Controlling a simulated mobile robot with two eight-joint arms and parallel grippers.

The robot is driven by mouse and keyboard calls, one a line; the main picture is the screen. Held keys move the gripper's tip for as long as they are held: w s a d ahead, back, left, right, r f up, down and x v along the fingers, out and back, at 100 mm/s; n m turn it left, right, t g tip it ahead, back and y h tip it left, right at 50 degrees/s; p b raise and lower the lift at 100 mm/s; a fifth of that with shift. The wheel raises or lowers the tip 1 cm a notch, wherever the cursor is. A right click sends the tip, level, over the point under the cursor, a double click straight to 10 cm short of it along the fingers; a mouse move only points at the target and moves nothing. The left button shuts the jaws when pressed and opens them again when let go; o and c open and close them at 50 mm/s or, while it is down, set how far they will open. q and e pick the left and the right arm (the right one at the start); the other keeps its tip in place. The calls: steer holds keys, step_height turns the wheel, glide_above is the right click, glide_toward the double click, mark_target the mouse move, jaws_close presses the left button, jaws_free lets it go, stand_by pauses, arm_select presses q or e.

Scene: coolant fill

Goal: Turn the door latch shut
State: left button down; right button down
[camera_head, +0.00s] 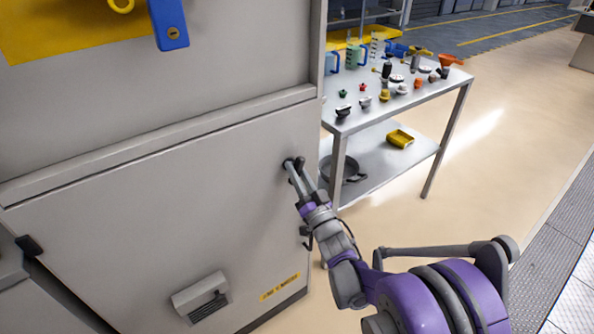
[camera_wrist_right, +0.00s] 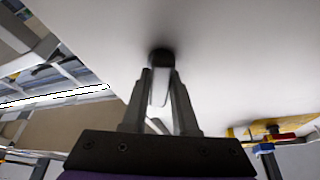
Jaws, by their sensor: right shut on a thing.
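The grey cabinet door (camera_head: 150,215) is flush with its frame in the head view. The dark door latch (camera_head: 290,162) sits near the door's upper right edge. My right gripper (camera_head: 296,168) reaches up to it and is shut on it. My left gripper is not in view.
A metal table (camera_head: 425,92) with several small caps, fittings and jugs stands right of the cabinet. A yellow tray (camera_head: 400,139) and a dark round pan (camera_head: 345,170) are on its lower shelf. A blue lock-like piece (camera_head: 170,25) hangs above the door. Open floor lies at right.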

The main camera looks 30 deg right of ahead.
steer(key=shift+n+y, duration=0.8)
steer(key=shift+n, duration=0.8)
steer(key=shift+n+y, duration=0.8)
steer(key=shift+n, duration=0.8)
steer(key=c, duration=0.7)
jaws_free()
steer(key=v, duration=1)
steer(key=shift+s+d+f, duration=0.1)
steer(key=shift+s+f, duration=0.15)
steer(key=shift+s, duration=0.1)
